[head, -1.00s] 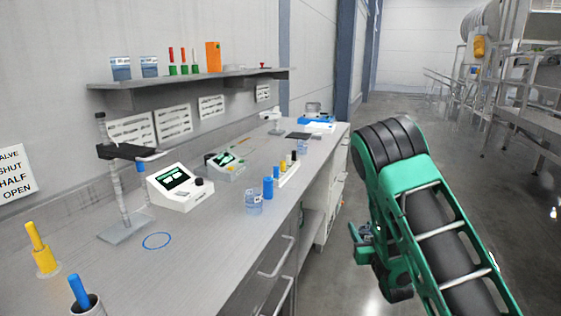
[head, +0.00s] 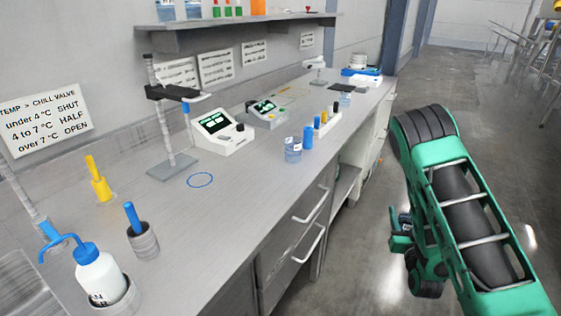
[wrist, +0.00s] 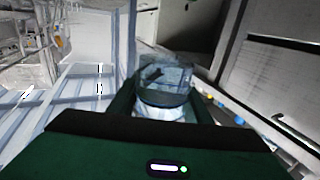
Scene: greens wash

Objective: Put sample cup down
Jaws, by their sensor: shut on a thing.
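My gripper (head: 400,232) hangs beside the bench, to the right of its front edge, over the floor. In the wrist view my gripper (wrist: 162,105) is shut on a clear sample cup (wrist: 165,78), with a finger on each side of it. In the head view the held cup is mostly hidden and too small to make out well. A similar clear cup (head: 293,149) stands on the bench near the front edge.
The bench (head: 235,215) has free room around the ring. A clamp stand (head: 165,115), a white meter (head: 220,130), a blue cylinder (head: 308,135), a yellow-handled tool (head: 100,182), a blue-handled tool (head: 138,225) and a wash bottle (head: 98,275) stand on it.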

